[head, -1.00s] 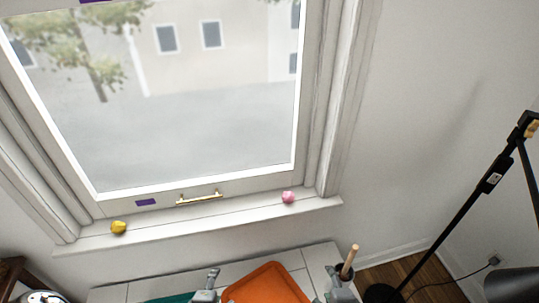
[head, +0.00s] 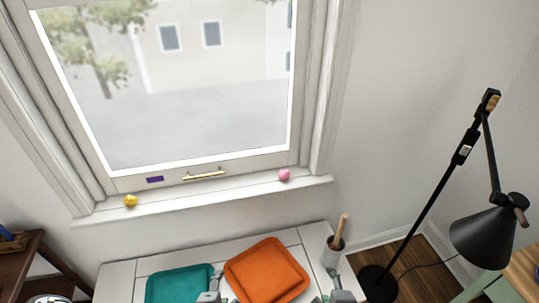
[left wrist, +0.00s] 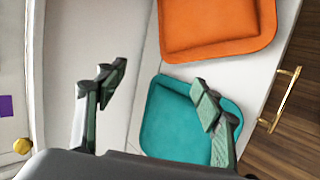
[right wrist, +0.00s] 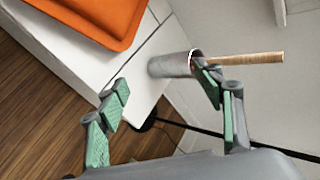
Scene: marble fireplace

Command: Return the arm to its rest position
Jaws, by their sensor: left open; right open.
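My left gripper (head: 212,293) is at the bottom edge of the head view, in front of the orange and teal trays. In the left wrist view its two fingers (left wrist: 158,88) are spread with nothing between them; the right finger overlaps the teal tray in the picture. My right gripper (head: 338,294) is at the bottom edge, right of the orange tray. In the right wrist view its fingers (right wrist: 161,78) are apart and hold nothing. One finger overlaps the grey cup's rim in the picture; I cannot tell the gap. Most of both arms is hidden.
A white cabinet top (head: 120,285) bears the teal tray (head: 180,284), the orange tray (head: 266,270) and the grey cup (head: 331,253) with a wooden stick (head: 342,228). A black lamp (head: 482,237) stands right. A yellow object (head: 130,201) and pink ball (head: 284,175) sit on the sill.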

